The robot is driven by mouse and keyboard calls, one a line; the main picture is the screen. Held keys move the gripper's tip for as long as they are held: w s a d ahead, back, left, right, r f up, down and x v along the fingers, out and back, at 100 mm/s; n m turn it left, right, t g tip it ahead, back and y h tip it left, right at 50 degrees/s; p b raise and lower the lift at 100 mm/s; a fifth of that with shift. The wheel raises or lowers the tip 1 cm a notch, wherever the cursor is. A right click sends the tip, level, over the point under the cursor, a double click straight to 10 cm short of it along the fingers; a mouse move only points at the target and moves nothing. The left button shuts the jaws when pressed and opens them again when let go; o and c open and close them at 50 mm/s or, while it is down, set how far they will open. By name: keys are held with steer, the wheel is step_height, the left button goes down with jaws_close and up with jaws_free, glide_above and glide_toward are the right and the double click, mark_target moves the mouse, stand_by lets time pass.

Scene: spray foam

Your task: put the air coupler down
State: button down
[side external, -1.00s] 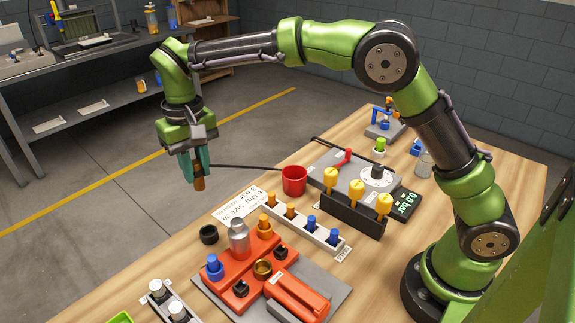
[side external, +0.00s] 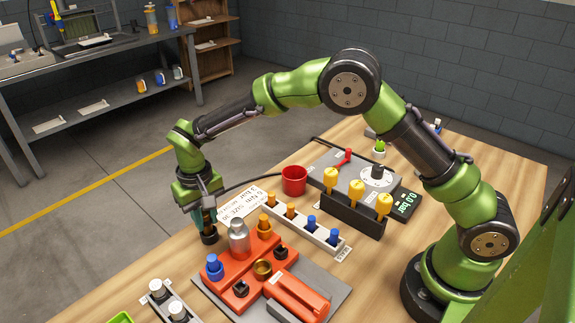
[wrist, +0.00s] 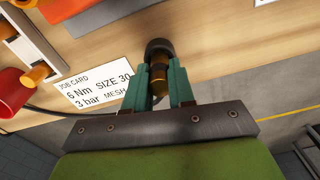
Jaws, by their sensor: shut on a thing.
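The air coupler is a brown-brass cylinder (wrist: 160,76) between the two green fingers of my gripper (wrist: 160,88) in the wrist view. My gripper (side external: 206,212) is shut on it and points down at the table's far left edge in the side view. The coupler's lower end meets a black round holder (side external: 209,236), which also shows in the wrist view (wrist: 158,46). I cannot tell how deep it sits in the holder. A dark hose (side external: 250,183) runs from near the gripper towards the grey control box.
A red fixture (side external: 245,268) with a silver bottle (side external: 239,240) stands just right of the holder. A white job card (side external: 238,204), a red cup (side external: 294,180) and a rail of coloured pegs (side external: 300,225) lie nearby. The floor drops away left of the table edge.

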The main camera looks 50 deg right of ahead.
steer(key=shift+f, duration=0.6)
steer(key=shift+f, duration=0.2)
steer(key=c, duration=1)
jaws_free()
steer(key=shift+o, duration=0.2)
